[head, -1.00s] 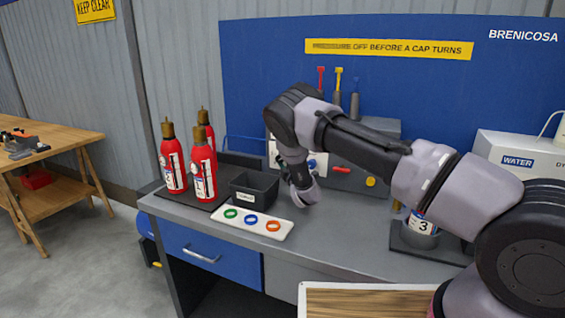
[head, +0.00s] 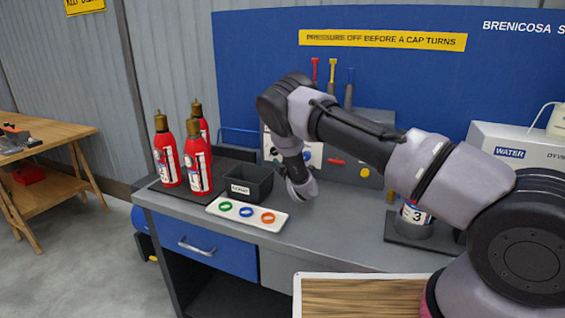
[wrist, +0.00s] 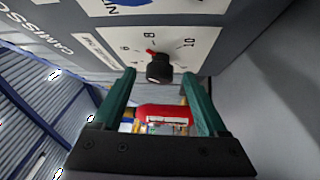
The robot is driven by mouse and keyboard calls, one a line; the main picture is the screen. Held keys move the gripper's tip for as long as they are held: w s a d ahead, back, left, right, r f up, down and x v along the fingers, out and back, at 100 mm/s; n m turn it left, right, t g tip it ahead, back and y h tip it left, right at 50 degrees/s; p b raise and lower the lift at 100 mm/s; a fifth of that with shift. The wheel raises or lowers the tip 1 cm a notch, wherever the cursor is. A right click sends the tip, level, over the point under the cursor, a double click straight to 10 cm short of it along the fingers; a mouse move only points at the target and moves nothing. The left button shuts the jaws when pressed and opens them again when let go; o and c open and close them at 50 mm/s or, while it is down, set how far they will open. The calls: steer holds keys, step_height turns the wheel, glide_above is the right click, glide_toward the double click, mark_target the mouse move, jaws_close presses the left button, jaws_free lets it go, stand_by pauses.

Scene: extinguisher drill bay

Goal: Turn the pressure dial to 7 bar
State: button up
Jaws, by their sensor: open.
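The pressure dial's black knob (wrist: 159,69) shows in the wrist view on a white scale plate (wrist: 190,54) marked with numbers including 8 and 10. Its red pointer (wrist: 151,51) stands close to the 8 mark, slightly to its 6 side. My gripper (wrist: 158,74) is open, with its green fingers on either side of the knob and gaps between. I cannot tell how far the tips overlap the knob. In the head view my gripper (head: 301,188) is in front of the grey panel (head: 375,135), and my arm hides the dial.
On the bench are red extinguishers (head: 197,165), a dark bin (head: 249,184) and a white tray with coloured rings (head: 247,214). A red lever (head: 336,162) and a yellow knob (head: 364,172) sit on the panel, right of my gripper. A dark stand (head: 410,232) is at right.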

steer(key=v, duration=0.9)
steer(key=shift+s, duration=0.1)
steer(key=shift+s, duration=0.1)
